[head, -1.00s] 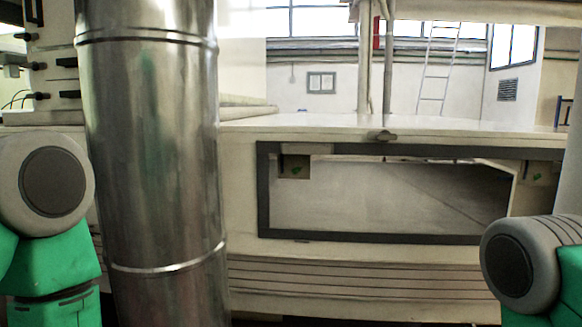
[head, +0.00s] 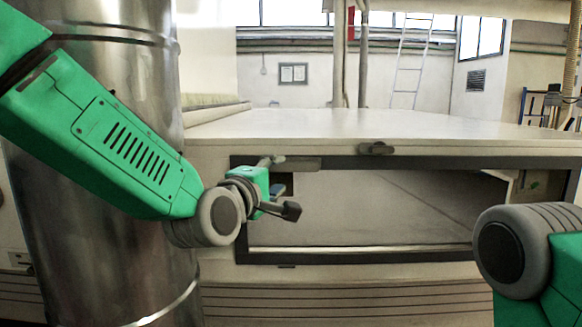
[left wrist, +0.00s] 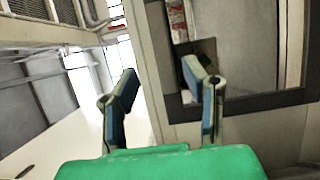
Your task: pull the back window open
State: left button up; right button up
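A wide dark-framed window (head: 350,256) is set in the front of the cream machine; I cannot tell if it is the back window. Grey surface shows through its pane or opening. A small dark latch or handle (head: 376,149) sits above its top edge. My left gripper (head: 285,186) is in front of the window's upper left corner and hides part of it. In the left wrist view my left gripper (left wrist: 160,75) has its two fingers apart with nothing held between them. The dark frame (left wrist: 240,103) shows right of the fingers there. My right gripper is out of view; only my right arm shows.
A thick shiny metal pipe (head: 95,245) stands upright at the left, close behind my left arm. The machine's flat pale top (head: 330,125) is mostly bare. A ladder (head: 410,60) and a wall are farther back. Slatted panels (head: 350,302) run below the window.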

aim_at(290, 169)
pick_arm(q)
jog(key=x, duration=0.8)
jog(key=shift+w+a+f+p, duration=0.1)
jog(key=shift+a+f+p, duration=0.1)
jog(key=shift+a+p, duration=0.15)
jog(key=shift+d, duration=0.1)
jog(key=shift+d, duration=0.1)
grip_shut()
